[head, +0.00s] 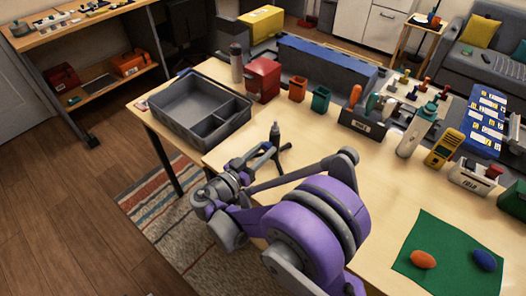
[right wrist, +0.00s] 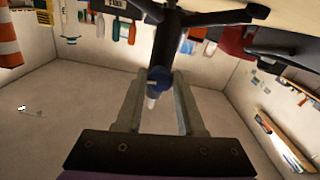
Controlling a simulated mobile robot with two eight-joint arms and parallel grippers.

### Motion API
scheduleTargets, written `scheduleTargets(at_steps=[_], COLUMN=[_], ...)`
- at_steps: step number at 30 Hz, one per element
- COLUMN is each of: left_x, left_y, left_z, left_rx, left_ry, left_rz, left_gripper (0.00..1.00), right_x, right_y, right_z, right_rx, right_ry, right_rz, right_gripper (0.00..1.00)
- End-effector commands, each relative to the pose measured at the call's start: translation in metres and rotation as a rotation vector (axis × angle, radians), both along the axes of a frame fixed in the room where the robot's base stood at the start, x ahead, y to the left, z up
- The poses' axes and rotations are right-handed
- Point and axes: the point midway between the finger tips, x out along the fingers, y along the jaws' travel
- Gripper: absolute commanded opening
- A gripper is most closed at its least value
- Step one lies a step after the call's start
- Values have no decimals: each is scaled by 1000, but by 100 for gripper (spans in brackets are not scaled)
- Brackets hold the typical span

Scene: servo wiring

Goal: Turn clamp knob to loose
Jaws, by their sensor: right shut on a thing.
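A small dark stand (head: 275,134) with a short upright post and splayed legs is at the table's near edge in the head view. In the right wrist view the dark stand (right wrist: 167,42) comes down from the top, and a blue knob (right wrist: 158,78) with a pale tip sits at its end. My right gripper (head: 258,158) is at the stand by the table edge. In the right wrist view its two fingers (right wrist: 159,84) stand on either side of the knob, shut on it. The knob is hidden in the head view. My left gripper is out of view.
A grey divided tray (head: 178,104) lies left of the stand. A red box (head: 263,79), orange cup (head: 297,89) and teal cup (head: 320,99) stand behind. A green mat (head: 445,283) lies front right. The table between stand and mat is mostly clear.

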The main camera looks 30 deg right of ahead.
Motion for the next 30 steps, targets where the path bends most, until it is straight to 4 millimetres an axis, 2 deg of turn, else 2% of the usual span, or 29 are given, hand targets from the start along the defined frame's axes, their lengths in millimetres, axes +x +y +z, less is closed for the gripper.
scheduleTargets(at_steps=[30], left_x=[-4], left_y=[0], left_z=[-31], left_rx=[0], left_ry=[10], left_rz=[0], left_gripper=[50], right_x=[-2], right_y=[-1], right_z=[0], right_rx=[-360], right_ry=[870], right_rz=[0], right_gripper=[0])
